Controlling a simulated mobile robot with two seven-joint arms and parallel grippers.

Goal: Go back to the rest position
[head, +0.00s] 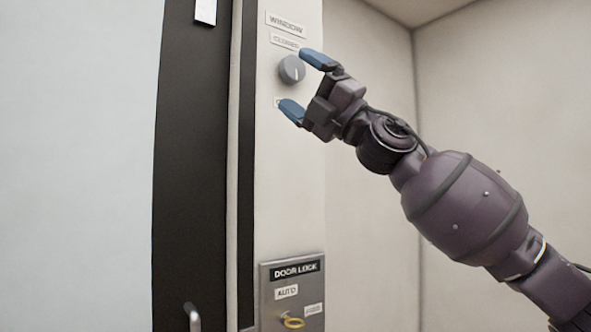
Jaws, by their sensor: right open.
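My right gripper (305,86) is open in the head view, in front of the white panel. Its two blue fingertips are one above and one below the grey round knob (291,69). Whether the fingers touch the knob I cannot tell; there seem to be gaps on both sides. The knob's white mark points nearly straight up. Above the knob are labels reading "WINDOW" (286,25) and "CLOSED" (285,42). A label below the knob is mostly hidden by the lower finger. My left gripper is not in view.
A metal "DOOR LOCK" plate (265,300) with a yellow ring-like piece (293,322) is lower on the panel. A dark door frame (195,160) with a silver handle (192,317) stands to the left. The wall at the right is bare.

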